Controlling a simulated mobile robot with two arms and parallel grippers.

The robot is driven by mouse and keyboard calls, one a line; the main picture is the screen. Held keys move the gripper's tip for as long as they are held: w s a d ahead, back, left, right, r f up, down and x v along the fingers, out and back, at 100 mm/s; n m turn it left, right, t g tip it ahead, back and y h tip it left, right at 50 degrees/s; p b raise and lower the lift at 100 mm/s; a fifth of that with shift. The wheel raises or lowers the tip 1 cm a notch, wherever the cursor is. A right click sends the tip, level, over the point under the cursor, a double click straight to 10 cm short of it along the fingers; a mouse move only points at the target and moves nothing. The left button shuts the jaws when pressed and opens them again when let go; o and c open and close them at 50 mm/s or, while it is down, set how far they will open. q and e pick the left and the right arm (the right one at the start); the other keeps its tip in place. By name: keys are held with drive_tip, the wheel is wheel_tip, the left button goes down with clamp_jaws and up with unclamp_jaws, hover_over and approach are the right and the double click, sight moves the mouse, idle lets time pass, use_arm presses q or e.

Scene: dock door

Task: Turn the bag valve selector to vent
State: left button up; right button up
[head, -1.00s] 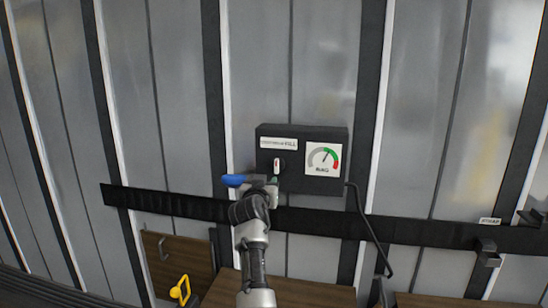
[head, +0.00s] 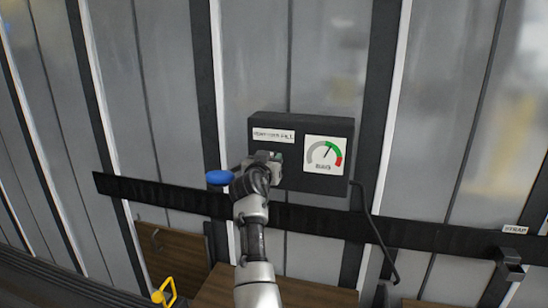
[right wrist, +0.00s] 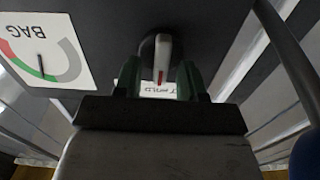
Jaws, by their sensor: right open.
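The dark valve box (head: 301,182) is mounted on the wall at the centre of the head view. Its white selector (right wrist: 163,52), with a red line, shows in the right wrist view; in the head view my gripper hides it. The red-marked end points toward the white position label (head: 273,135), which is partly covered in the wrist view and hard to read. My right gripper (right wrist: 160,80) is open, with its green fingers on either side of the selector; I cannot tell whether they touch it. It also shows in the head view (head: 270,157). My left gripper is out of view.
A BAG gauge (head: 325,155) is on the box, right of my gripper, its needle near the green band. A black cable (head: 376,228) hangs from the box's right side. A dark rail (head: 420,234) crosses below. A yellow handle (head: 165,291) is at lower left.

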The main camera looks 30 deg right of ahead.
drive_tip(key=shift+a, duration=0.15)
drive_tip(key=c, duration=0.7)
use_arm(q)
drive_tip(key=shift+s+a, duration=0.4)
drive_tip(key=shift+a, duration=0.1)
use_arm(e)
clamp_jaws()
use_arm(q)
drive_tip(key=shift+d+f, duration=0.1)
use_arm(e)
drive_tip(key=shift+n, duration=0.3)
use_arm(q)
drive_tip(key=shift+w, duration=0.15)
use_arm(e)
drive_tip(key=shift+w+a+n, duration=0.15)
drive_tip(key=shift+n, duration=2.15)
drive_tip(key=shift+w+a+n, duration=0.1)
drive_tip(key=shift+w+n, duration=0.05)
drive_tip(key=shift+n, duration=2.15)
